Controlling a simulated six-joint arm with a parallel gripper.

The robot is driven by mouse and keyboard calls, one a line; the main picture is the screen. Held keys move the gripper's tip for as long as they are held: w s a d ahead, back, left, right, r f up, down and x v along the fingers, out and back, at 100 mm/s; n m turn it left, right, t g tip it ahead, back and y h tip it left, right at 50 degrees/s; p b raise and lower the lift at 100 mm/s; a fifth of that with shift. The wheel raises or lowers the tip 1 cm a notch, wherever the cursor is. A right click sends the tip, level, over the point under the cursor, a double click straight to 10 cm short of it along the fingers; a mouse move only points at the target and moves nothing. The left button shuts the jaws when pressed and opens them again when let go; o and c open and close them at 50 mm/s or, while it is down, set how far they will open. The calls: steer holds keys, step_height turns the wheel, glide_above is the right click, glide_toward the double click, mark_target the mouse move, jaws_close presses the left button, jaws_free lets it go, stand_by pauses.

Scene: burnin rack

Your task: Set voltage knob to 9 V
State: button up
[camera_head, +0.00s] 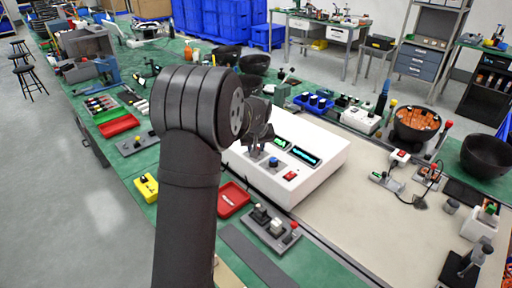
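A white power supply box (316,174) stands on the bench at the middle of the view. Its sloped front panel carries two small lit displays, one on the left (280,143) and one on the right (305,156); their digits are too small to read. A blue-topped knob (273,162) sits below the displays, with a red switch (290,176) near the front edge. My gripper (256,148) is over the left part of the panel, just left of the blue knob. My arm and wrist hide that part of the panel, and the fingertips are too small to tell open from shut.
A red tray (232,199) and a grey block with buttons (272,228) lie in front of the box. A yellow button box (146,187) is to the left. Black bowls (484,156) and small devices stand to the right. The beige mat (362,232) has free room.

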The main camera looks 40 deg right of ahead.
steer(key=m+g, duration=0.1)
steer(key=m, duration=0.2)
steer(key=m+g+h, duration=0.1)
steer(key=m, duration=0.2)
steer(key=shift+w+a+m, duration=0.1)
steer(key=shift+w+m, duration=0.1)
steer(key=shift+m, duration=0.2)
steer(key=m+g, duration=0.1)
steer(key=m, duration=0.2)
steer(key=shift+w+m+g+h, duration=0.1)
steer(key=shift+m+g+h, duration=0.2)
steer(key=shift+m+g, duration=0.1)
steer(key=m+g, duration=0.1)
steer(key=m, duration=0.2)
steer(key=shift+m, duration=0.3)
steer(key=m+g+y, duration=0.1)
steer(key=m+g, duration=0.1)
steer(key=m, duration=0.2)
steer(key=shift+w, duration=0.15)
steer(key=shift+d+m+g+y, duration=0.1)
steer(key=shift+m+g+y, duration=0.25)
steer(key=shift+m, duration=0.8)
steer(key=shift+d+m+g+y, duration=0.15)
steer(key=shift+m+y, duration=0.3)
steer(key=shift+m, duration=0.7)
steer(key=o, duration=1)
